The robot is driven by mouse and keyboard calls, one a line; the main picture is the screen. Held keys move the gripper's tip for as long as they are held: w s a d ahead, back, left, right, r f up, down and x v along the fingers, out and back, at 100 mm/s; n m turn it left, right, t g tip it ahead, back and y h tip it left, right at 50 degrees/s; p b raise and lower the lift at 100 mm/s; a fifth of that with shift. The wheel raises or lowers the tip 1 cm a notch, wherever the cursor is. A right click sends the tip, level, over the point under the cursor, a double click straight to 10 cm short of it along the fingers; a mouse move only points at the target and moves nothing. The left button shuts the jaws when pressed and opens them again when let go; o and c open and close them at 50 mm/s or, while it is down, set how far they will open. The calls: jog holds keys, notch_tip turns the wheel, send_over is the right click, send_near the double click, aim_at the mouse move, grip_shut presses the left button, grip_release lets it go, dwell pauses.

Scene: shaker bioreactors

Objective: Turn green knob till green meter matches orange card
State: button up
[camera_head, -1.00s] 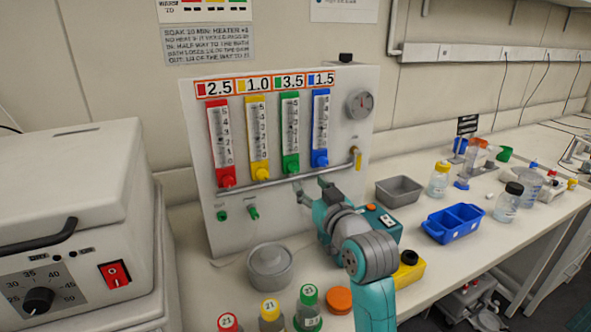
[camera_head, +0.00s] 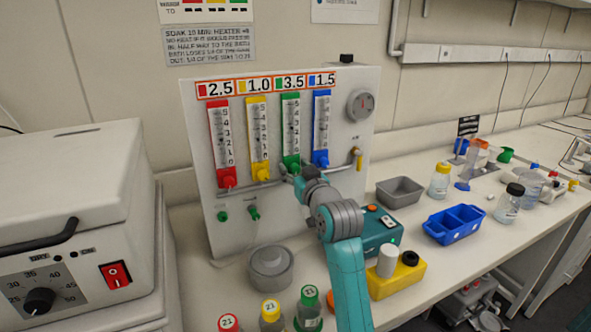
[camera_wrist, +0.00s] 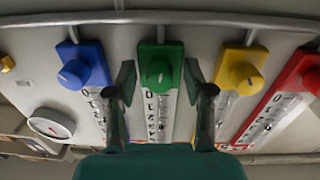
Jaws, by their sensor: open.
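The green knob (camera_wrist: 158,71) is centred in the wrist view, at the base of the green meter (camera_head: 291,122). My gripper (camera_wrist: 160,82) is open, with one finger on either side of the green knob and nothing gripped. In the head view my gripper (camera_head: 291,173) is at the panel, hiding part of the green knob. The orange-edged card (camera_head: 290,83) above the green meter reads 3.5. The meter's float level is too small to read surely.
The blue knob (camera_wrist: 74,74) and yellow knob (camera_wrist: 246,79) flank the green one closely. A horizontal pipe (camera_head: 262,186) crosses the panel below the meters.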

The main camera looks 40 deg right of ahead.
grip_shut()
jog(key=shift+m, duration=2.3)
grip_release()
jog(key=shift+s, duration=0.1)
jog(key=v, duration=1.2)
jog(key=shift+r, duration=0.15)
